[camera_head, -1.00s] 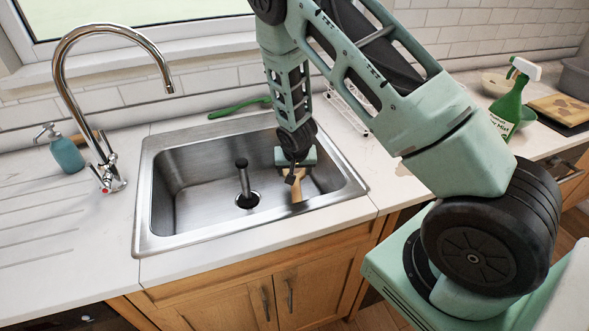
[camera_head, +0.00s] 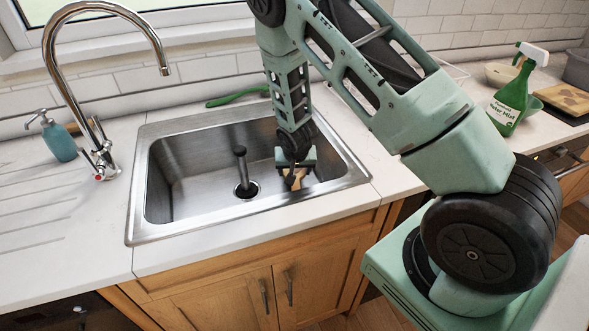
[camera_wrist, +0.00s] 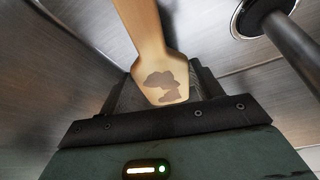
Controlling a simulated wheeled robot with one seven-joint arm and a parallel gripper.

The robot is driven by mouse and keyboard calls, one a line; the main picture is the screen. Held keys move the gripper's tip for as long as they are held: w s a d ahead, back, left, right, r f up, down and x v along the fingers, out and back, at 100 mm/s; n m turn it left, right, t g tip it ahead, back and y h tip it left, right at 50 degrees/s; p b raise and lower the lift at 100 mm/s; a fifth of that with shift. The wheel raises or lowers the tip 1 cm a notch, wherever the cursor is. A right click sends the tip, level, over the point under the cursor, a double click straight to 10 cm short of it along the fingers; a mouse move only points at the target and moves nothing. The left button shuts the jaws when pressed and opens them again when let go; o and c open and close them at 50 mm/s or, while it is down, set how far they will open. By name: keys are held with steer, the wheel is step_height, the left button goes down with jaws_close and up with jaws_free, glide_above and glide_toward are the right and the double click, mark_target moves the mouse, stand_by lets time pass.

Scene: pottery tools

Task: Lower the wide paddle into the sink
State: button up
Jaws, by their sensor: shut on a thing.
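The wide paddle (camera_wrist: 152,45) is a pale wooden tool with a brown stain on its broad end. My gripper (camera_head: 294,172) is shut on that broad end, and the narrower part extends away from the jaws in the wrist view. In the head view a small part of the paddle (camera_head: 297,180) shows below the jaws. My gripper and the paddle are inside the steel sink (camera_head: 190,217), towards its right side. I cannot tell whether the paddle touches the sink floor.
A dark upright post (camera_head: 242,170) stands at the sink drain, left of my gripper. A chrome faucet (camera_head: 60,75) and blue soap bottle (camera_head: 60,143) are at left. A green tool (camera_head: 238,96) lies behind the sink. A green spray bottle (camera_head: 510,100) stands at right.

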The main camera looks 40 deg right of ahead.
steer(key=shift+f+b, duration=1.75)
steer(key=shift+f, duration=0.6)
stand_by(1.5)
steer(key=o, duration=1.1)
steer(key=v, duration=1.7)
steer(key=shift+r, duration=0.25)
steer(key=shift+s, duration=0.1)
